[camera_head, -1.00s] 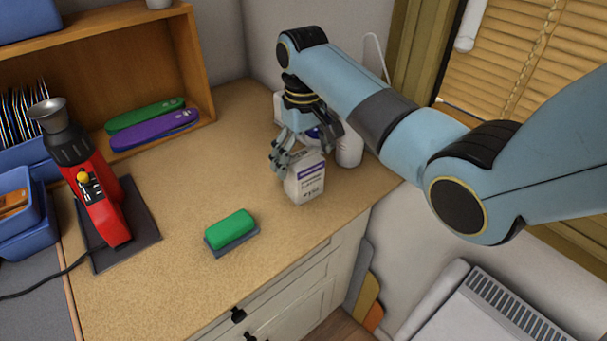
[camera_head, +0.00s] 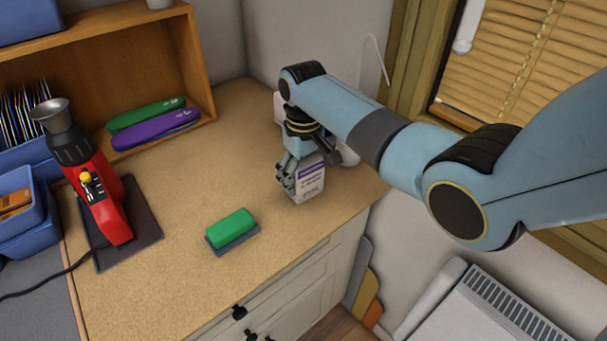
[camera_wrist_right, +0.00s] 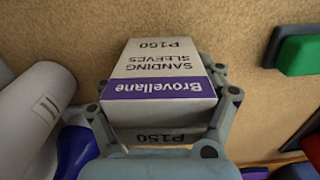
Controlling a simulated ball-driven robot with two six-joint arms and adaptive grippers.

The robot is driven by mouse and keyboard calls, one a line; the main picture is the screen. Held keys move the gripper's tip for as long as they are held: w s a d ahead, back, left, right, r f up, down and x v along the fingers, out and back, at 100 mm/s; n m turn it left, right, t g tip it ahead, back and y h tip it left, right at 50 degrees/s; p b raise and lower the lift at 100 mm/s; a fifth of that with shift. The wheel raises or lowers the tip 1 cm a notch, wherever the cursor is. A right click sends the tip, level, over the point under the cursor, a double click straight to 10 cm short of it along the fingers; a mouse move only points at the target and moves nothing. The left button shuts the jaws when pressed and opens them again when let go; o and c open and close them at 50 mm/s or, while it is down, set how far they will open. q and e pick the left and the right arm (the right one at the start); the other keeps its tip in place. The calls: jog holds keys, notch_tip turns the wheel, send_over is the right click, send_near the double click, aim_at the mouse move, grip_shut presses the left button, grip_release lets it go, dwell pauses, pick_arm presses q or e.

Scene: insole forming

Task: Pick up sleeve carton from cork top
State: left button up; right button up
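The sleeve carton (camera_head: 311,181) is a small white box with a purple band, standing on the cork top (camera_head: 180,240) near its right edge. In the right wrist view the carton (camera_wrist_right: 160,60) fills the middle, with "Brovellane" and "P150" on it. My right gripper (camera_head: 289,177) reaches down around the carton's upper part from above. In the right wrist view its two fingers (camera_wrist_right: 161,84) lie against opposite sides of the carton, with no clear gap. The carton's underside is hidden, but it looks still on the cork. My left gripper is not in view.
A green block (camera_head: 232,226) sits on a grey base left of the carton. A red tool (camera_head: 100,205) stands on a dark mat further left. The cork between is clear.

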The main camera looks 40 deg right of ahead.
jog(key=shift+f, duration=0.1)
jog(key=shift+c, duration=0.9)
